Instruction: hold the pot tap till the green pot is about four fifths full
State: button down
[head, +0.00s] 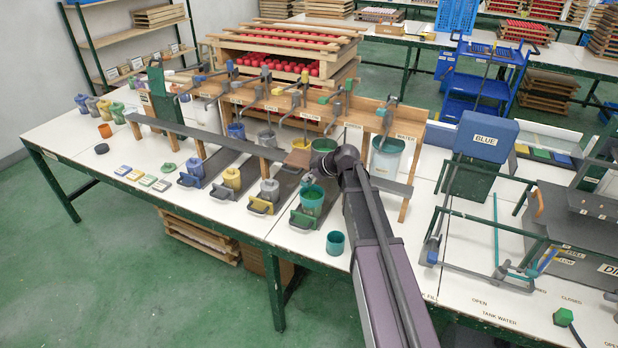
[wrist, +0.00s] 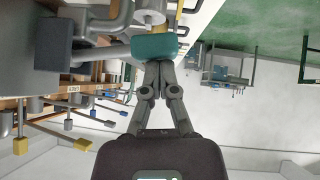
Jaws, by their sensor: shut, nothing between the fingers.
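The green pot (head: 312,200) stands upright on a dark sliding tray with a green handle (head: 302,219), on the near side of the white table. How full it is cannot be made out. My gripper (wrist: 159,66) is shut with nothing between its fingers. In the wrist view its fingertips meet or nearly meet a teal-green rounded block (wrist: 155,46); I cannot tell whether this is the pot tap's pad or the pot, nor whether they touch. In the head view my arm comes in from the lower right and its end, near the green pot, hides the tap there.
A green tank (head: 323,148) sits behind my wrist. A teal cup (head: 335,243) stands at the table's front edge. Yellow (head: 232,178) and grey (head: 270,190) pots stand on trays to the left. A grey rail (head: 215,139) crosses above the trays. A blue box (head: 487,138) stands right.

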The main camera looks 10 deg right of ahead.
jog(key=shift+s+a+r+p, duration=0.15)
jog(key=shift+s+r+p, duration=0.05)
jog(key=shift+r+p, duration=0.8)
jog(key=shift+s+a+r+p, duration=0.1)
jog(key=shift+s+r+p, duration=0.05)
jog(key=shift+r+p, duration=0.75)
jog(key=p+v, duration=0.6)
jog(key=v, duration=0.4)
jog(key=shift+s, duration=0.25)
jog(key=shift+a+f, duration=0.1)
jog(key=shift+f, duration=0.05)
jog(key=s+f+m+g+h, duration=0.2)
jog(key=s+m, duration=0.4)
jog(key=s, duration=0.4)
jog(key=s+f+m+g+h, duration=0.3)
jog(key=s+m, duration=0.3)
jog(key=s, duration=0.5)
jog(key=shift+s+a+f+g+h, duration=0.3)
jog(key=shift+g+h, duration=0.3)
jog(key=shift+h, duration=0.3)
